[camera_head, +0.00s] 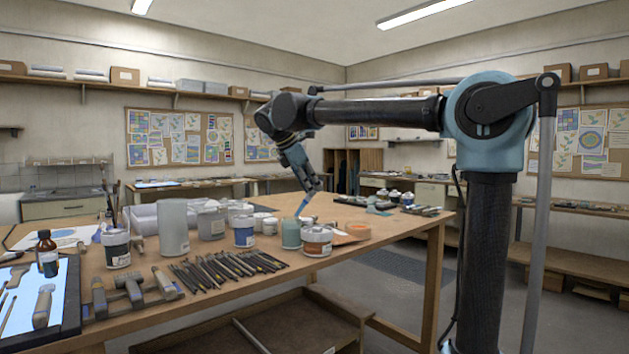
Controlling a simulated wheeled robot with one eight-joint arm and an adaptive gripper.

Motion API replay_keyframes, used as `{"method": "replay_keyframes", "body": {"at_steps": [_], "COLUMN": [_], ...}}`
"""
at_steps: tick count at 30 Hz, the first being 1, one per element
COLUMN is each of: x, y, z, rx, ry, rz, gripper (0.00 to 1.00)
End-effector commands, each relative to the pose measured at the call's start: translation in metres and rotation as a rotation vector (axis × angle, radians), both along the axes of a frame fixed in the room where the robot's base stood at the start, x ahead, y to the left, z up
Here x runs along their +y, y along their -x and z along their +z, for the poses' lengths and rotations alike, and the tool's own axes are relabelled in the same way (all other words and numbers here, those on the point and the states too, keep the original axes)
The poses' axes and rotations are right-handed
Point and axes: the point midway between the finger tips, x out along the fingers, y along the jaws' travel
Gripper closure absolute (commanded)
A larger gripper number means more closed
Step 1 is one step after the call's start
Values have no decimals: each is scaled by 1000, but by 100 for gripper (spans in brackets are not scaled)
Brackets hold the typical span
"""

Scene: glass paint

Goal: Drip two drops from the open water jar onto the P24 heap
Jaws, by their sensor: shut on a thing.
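My gripper (312,186) points down over the right part of the wooden table and is shut on a slim blue tool (304,204), which looks like a dropper. The tool's lower end tilts left, above or behind a teal jar (291,234); I cannot tell whether it touches anything. The water jar cannot be singled out; a tall pale jar (173,228) and a clear jar (211,223) stand to the left. No P24 label is readable. An orange patch (356,230) lies right of the brown-banded jar (317,241), but I cannot tell whether it is a heap.
A blue-labelled jar (243,231) and several white pots crowd the table's middle. Several dark brushes (225,268) lie in front. The table's right front corner is fairly clear.

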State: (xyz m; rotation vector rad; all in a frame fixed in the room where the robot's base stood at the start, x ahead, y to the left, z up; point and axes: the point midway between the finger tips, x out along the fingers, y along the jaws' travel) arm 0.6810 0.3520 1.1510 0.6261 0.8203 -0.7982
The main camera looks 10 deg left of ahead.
Motion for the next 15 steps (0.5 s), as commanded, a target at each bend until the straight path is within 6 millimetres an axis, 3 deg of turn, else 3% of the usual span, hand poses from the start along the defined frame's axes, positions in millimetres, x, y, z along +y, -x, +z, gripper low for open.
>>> {"method": "replay_keyframes", "body": {"at_steps": [15], "x": [25], "y": [9], "z": [-35], "rx": [0], "ry": [0], "rz": [1], "gripper": [100]}}
